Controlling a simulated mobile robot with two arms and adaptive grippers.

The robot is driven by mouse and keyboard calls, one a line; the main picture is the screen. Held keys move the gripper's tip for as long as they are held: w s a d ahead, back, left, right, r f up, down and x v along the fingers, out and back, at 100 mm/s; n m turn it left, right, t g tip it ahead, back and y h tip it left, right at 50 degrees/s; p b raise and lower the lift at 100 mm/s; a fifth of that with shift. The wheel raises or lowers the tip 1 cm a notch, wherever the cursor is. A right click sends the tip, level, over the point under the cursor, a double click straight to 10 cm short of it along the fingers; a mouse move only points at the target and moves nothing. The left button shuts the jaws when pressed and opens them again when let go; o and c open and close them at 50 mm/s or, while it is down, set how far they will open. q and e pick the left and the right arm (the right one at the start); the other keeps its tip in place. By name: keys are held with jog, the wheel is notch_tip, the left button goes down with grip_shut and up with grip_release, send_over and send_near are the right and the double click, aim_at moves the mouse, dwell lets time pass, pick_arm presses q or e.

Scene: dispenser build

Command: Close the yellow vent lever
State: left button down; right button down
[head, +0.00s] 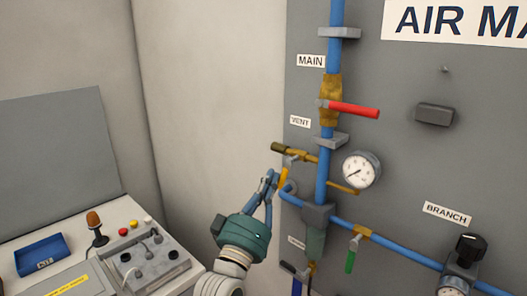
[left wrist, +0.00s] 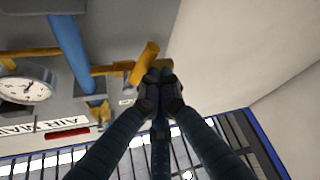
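The yellow vent lever (head: 284,178) hangs down from the brass vent valve (head: 299,154) on the grey panel, below the VENT label (head: 300,121). In the left wrist view the lever (left wrist: 145,62) shows just ahead of the fingertips, a little to their left. My left gripper (head: 271,175) is at the left side of the lever. Its fingertips (left wrist: 161,92) are together, with nothing seen between them. I cannot tell whether they touch the lever. My right gripper is in neither view.
Blue pipes (head: 322,180) run along the panel. A red main lever (head: 354,110) and a gauge (head: 362,170) are close by on the right. A green branch lever (head: 351,256) hangs lower. A control desk (head: 140,240) stands at the lower left.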

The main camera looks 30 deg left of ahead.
pick_arm(q)
jog(key=shift+s+d+f, duration=0.1)
jog(key=shift+d+f, duration=0.25)
jog(key=shift+d, duration=0.35)
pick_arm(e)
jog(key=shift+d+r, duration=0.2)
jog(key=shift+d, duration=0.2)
pick_arm(q)
jog(key=shift+d, duration=0.15)
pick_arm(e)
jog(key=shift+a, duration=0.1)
